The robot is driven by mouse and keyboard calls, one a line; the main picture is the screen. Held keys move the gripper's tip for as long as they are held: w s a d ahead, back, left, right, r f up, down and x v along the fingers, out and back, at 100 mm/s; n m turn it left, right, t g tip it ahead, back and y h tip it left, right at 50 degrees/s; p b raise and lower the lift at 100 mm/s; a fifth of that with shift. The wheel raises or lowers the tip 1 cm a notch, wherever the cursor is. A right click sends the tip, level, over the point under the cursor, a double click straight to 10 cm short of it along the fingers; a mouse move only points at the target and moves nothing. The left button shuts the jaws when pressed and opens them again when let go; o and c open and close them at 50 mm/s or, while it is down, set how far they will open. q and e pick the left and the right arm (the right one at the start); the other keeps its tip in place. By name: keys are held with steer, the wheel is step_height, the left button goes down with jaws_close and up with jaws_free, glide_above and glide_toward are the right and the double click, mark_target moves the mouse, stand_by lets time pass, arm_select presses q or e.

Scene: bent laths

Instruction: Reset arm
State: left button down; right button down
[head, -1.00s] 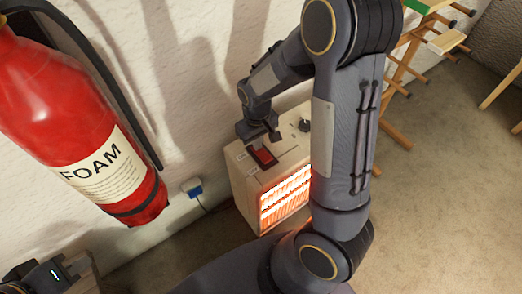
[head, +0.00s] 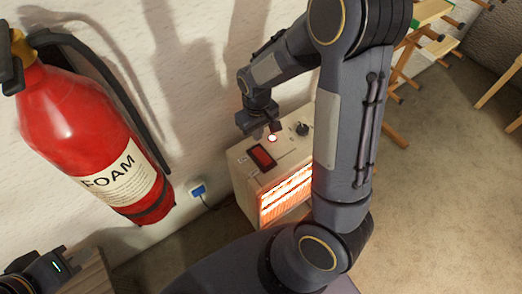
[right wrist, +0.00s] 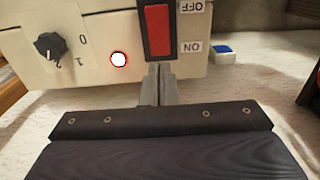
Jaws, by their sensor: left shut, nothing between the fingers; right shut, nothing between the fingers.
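My right arm reaches across the middle of the head view, and its gripper (head: 262,134) is over the top of a cream heater (head: 245,187) with glowing orange bars. The gripper is shut and empty. In the right wrist view its closed fingertips (right wrist: 160,72) point at the lower end of a red rocker switch (right wrist: 158,30), near the ON label; I cannot tell whether they touch it. A lit round lamp (right wrist: 119,59) and a black dial (right wrist: 50,46) are beside the switch. My left gripper (head: 70,256) is shut and empty at the lower left of the head view.
A red foam extinguisher (head: 85,125) hangs on the white wall at left. A blue plug (head: 198,191) sits in a wall socket, its cord running toward the heater. A wooden rack (head: 395,85) stands at upper right.

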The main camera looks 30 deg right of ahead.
stand_by(0.4)
steer(key=s+a+r+m+t+y+p, duration=0.1)
steer(key=s+r+p, duration=0.4)
steer(key=r, duration=0.9)
steer(key=s+a+r+m+t+y+p, duration=0.1)
steer(key=s+r+p, duration=0.5)
steer(key=s+r, duration=0.6)
steer(key=shift+a+r+m+t+y, duration=0.3)
steer(key=shift+a+r+t+y, duration=0.7)
steer(key=shift+t, duration=0.8)
steer(key=shift+f+p, duration=0.15)
steer(key=shift+p, duration=0.15)
